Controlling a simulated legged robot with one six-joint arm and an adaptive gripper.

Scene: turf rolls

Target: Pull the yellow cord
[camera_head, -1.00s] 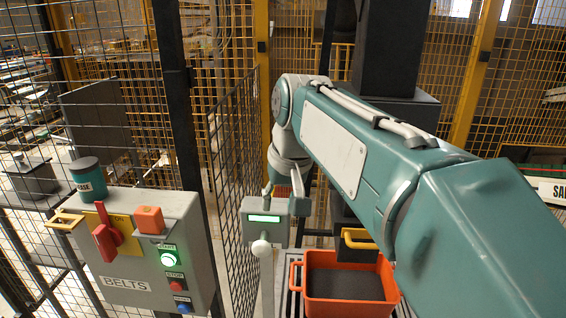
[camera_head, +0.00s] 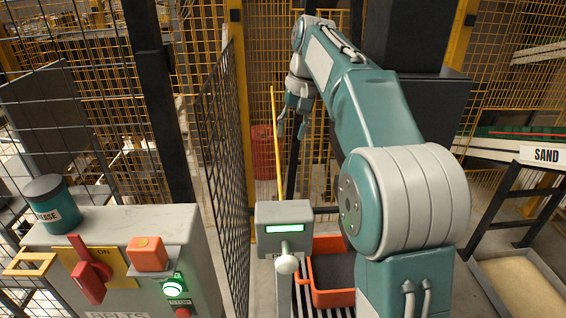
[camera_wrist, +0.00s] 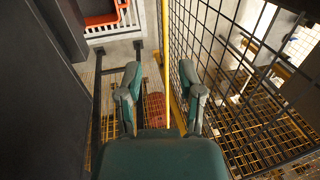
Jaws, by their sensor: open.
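The yellow cord (camera_head: 276,145) hangs as a thin, nearly upright line just left of my gripper in the head view. My gripper (camera_head: 291,124) points down there, with its fingers beside the cord. In the wrist view the cord (camera_wrist: 165,50) runs down the picture between the two fingers of my gripper (camera_wrist: 159,75), nearer the right one. The fingers are spread apart and hold nothing. I cannot tell whether the cord is at the same depth as the fingertips. Its lower part is hidden behind the grey display box.
Mesh fence panels (camera_head: 222,170) stand close left of the cord; mesh also fills the right of the wrist view (camera_wrist: 240,70). The grey display box (camera_head: 284,214) and orange bin (camera_head: 330,297) are below. A belts control box (camera_head: 150,235) stands left. A dark column (camera_head: 405,30) is right.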

